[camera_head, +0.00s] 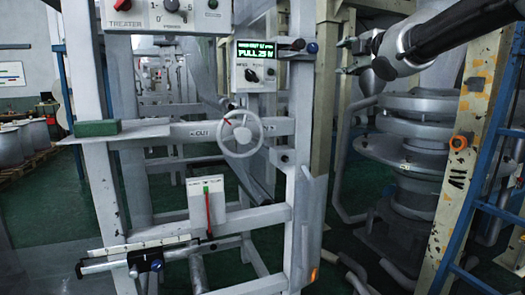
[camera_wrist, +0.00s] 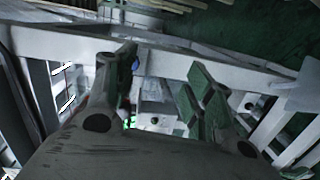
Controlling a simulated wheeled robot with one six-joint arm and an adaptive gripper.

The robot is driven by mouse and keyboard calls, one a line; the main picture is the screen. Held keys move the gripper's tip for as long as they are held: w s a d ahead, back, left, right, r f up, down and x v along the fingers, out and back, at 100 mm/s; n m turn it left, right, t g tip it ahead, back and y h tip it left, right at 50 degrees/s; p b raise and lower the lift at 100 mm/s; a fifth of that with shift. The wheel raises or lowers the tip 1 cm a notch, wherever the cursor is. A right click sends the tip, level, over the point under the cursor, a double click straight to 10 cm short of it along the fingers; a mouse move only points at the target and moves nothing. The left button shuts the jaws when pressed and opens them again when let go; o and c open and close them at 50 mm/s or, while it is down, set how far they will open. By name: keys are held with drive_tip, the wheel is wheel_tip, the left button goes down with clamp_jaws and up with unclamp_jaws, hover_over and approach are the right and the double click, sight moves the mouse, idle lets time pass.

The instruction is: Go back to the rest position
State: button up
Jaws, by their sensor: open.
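My gripper (camera_head: 343,57) is at the upper right of the head view, at the end of my arm that comes in from the right edge. Its fingers are apart and point left, with nothing held between them. It hangs in the air to the right of the panel with the green display (camera_head: 256,53), apart from it as far as I can tell. In the wrist view my gripper (camera_wrist: 165,72) shows its two fingers spread, with frame parts behind them.
A beige post (camera_head: 472,150) and a blue ladder (camera_head: 495,150) stand right, by a round grey machine (camera_head: 425,120).

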drive_tip(key=s+d+f+m+g+h, duration=0.2)
drive_tip(key=d+f+m, duration=0.15)
drive_tip(key=f, duration=0.25)
drive_tip(key=s+d+f+m+g+h, duration=0.2)
drive_tip(key=d+f+m, duration=0.15)
drive_tip(key=f, duration=0.25)
drive_tip(key=s+f+m+g, duration=0.2)
drive_tip(key=s+f+m, duration=0.2)
drive_tip(key=s, duration=0.5)
drive_tip(key=s+d+f+m+g, duration=0.1)
drive_tip(key=s+f+m+g, duration=0.2)
drive_tip(key=s+f, duration=0.5)
drive_tip(key=s+f+m+g, duration=0.3)
drive_tip(key=s+f+m, duration=0.2)
drive_tip(key=s, duration=0.7)
wheel_tip(320, 180, down, 2)
drive_tip(key=shift+d+f+m, duration=0.1)
drive_tip(key=shift+d+m, duration=0.15)
drive_tip(key=shift+m, duration=0.05)
